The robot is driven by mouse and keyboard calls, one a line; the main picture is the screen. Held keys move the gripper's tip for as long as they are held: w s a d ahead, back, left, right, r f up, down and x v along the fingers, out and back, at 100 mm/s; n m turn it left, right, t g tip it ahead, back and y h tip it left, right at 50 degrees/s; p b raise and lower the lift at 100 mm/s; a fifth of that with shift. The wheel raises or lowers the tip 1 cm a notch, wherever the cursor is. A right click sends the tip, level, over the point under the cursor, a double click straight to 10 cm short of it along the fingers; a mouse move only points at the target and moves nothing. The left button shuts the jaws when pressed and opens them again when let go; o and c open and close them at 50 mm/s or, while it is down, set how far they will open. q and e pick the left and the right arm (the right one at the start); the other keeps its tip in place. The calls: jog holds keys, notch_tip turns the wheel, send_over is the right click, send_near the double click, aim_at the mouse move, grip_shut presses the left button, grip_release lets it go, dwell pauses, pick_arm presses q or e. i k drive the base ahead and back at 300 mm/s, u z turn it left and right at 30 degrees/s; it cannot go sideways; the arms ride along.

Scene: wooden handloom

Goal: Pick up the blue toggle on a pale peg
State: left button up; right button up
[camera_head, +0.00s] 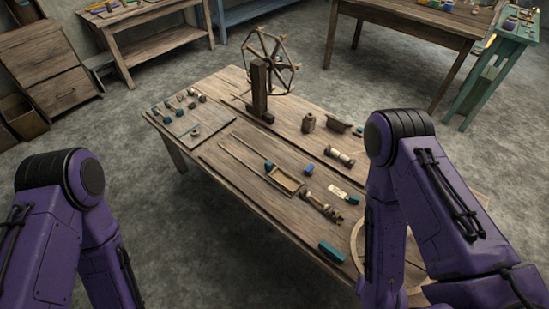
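I cannot tell for certain which piece is the blue toggle on a pale peg. A small blue piece (308,169) lies near the middle of the wooden table (222,172). A pale, flat strip (336,191) lies to its right, with a teal-blue piece (352,199) at its right end.
A spoked wheel on a post (259,90) rises at the table's back. A shallow wooden tray (285,180), spools (340,157) and a teal block (331,252) lie on the table. A pale hoop (358,240) is partly behind my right arm. The left front strip is clear.

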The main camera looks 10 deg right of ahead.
aim_at(311, 166)
jog(key=u, duration=0.25)
jog(key=i, duration=1.5)
jog(key=z, duration=0.9)
